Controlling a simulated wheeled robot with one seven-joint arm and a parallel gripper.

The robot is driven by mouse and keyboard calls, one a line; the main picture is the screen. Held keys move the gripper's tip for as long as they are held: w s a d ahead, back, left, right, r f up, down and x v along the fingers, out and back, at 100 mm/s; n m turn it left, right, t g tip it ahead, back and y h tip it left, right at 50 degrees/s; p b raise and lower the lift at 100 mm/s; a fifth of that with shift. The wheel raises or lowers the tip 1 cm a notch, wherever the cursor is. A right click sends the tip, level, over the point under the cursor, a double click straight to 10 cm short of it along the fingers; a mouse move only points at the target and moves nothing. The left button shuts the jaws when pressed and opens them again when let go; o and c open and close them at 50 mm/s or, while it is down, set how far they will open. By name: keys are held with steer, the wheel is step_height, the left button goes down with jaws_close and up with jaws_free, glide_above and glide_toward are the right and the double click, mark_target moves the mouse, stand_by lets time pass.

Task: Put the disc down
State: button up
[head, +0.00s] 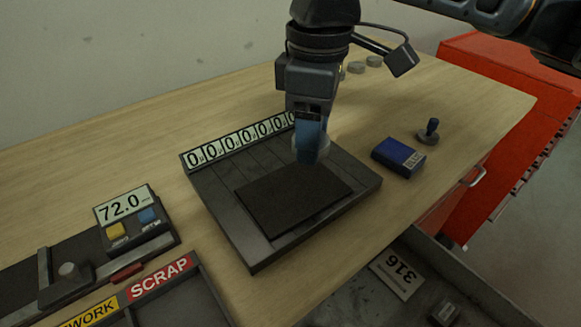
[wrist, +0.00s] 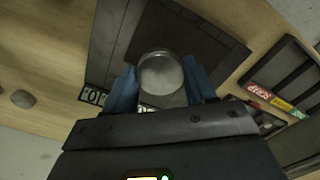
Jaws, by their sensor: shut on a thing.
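My gripper (head: 311,153) has blue fingers and points down over the far right part of the dark slatted tray. In the wrist view its two fingers are shut on a round grey metal disc (wrist: 161,72). In the head view the fingers hide most of the disc. The tray (head: 233,233) carries a black rectangular mat (head: 290,196), and the disc is near the mat's far edge. I cannot tell whether the disc touches the surface below. A row of digit displays (head: 240,141) reading zeros runs along the tray's back edge.
A blue box (head: 398,157) and a dark stamp (head: 430,131) lie right of the tray. Several grey discs (head: 357,67) sit behind. A gauge reading 72.0 (head: 122,205) and SCRAP bin (head: 158,278) are at left. An open drawer (head: 350,306) is in front; a red cabinet (head: 520,130) stands right.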

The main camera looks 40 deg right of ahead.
mark_target(293, 189)
steer(key=a+f, duration=0.1)
steer(key=a, duration=0.2)
steer(key=shift+w+f, duration=0.1)
steer(key=shift+f, duration=2.4)
steer(key=shift+f, duration=0.2)
steer(key=o, duration=1.3)
step_height(293, 189, up, 12)
steer(key=shift+r, duration=0.25)
